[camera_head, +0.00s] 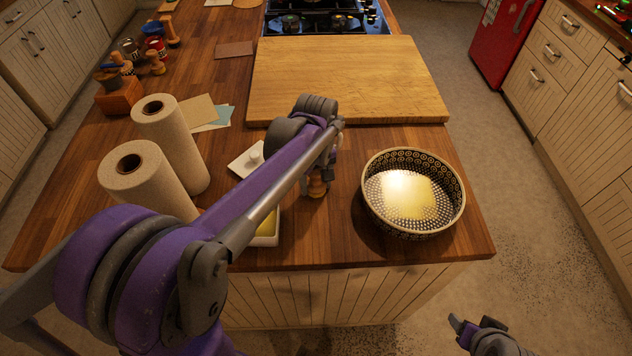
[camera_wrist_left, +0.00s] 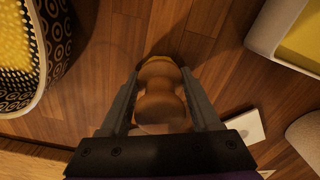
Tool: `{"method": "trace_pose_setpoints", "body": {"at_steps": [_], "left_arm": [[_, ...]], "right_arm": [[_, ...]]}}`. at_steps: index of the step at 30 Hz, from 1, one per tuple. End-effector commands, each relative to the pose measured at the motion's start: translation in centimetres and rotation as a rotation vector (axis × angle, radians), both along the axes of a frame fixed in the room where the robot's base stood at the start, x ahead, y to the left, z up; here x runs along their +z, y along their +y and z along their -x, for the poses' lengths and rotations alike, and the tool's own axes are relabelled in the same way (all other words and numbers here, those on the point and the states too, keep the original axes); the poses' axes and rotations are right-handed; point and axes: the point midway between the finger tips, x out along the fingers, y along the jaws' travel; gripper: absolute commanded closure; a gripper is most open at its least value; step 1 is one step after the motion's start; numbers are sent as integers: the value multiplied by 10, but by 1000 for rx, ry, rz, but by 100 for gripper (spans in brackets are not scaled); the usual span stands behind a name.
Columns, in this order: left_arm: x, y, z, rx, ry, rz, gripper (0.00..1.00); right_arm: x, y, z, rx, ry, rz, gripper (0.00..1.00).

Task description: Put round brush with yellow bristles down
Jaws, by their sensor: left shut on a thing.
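The round brush shows in the left wrist view as a turned wooden handle (camera_wrist_left: 161,95) between the two fingers of my left gripper (camera_wrist_left: 163,98), which is shut on it. In the head view a small part of the brush (camera_head: 318,187) shows below my left wrist, over the wooden counter (camera_head: 330,235).
A patterned round dish (camera_head: 368,205) with a yellow patch inside stands to the right of the brush. Paper rolls (camera_head: 178,140) stand further left. A cutting board (camera_head: 350,75) lies behind.

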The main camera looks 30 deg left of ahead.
Motion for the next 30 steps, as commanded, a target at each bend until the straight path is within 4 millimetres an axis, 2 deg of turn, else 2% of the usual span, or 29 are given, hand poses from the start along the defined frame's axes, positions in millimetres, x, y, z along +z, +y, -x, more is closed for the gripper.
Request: {"method": "trace_pose_setpoints", "body": {"at_steps": [6, 7, 11, 12, 20, 23, 26, 30], "left_arm": [[-4, 0, 0, 0, 1, 0, 89], [-4, 0, 0, 0, 0, 0, 33], [-3, 0, 0, 0, 0, 0, 10], [-3, 0, 0, 0, 0, 0, 7], [-2, 0, 0, 0, 0, 0, 7], [4, 0, 0, 0, -1, 0, 7], [17, 0, -1, 0, -1, 0, 7], [47, 0, 0, 0, -1, 0, 7]], "right_arm": [[-4, 0, 1, 0, 3, 0, 36], [-4, 0, 1, 0, 2, 0, 36], [-3, 0, 1, 0, 2, 0, 36], [-3, 0, 1, 0, 2, 0, 36], [-2, 0, 1, 0, 1, 0, 36], [2, 0, -1, 0, -1, 0, 36], [3, 0, -1, 0, -2, 0, 36], [6, 0, -2, 0, -4, 0, 36]]}}
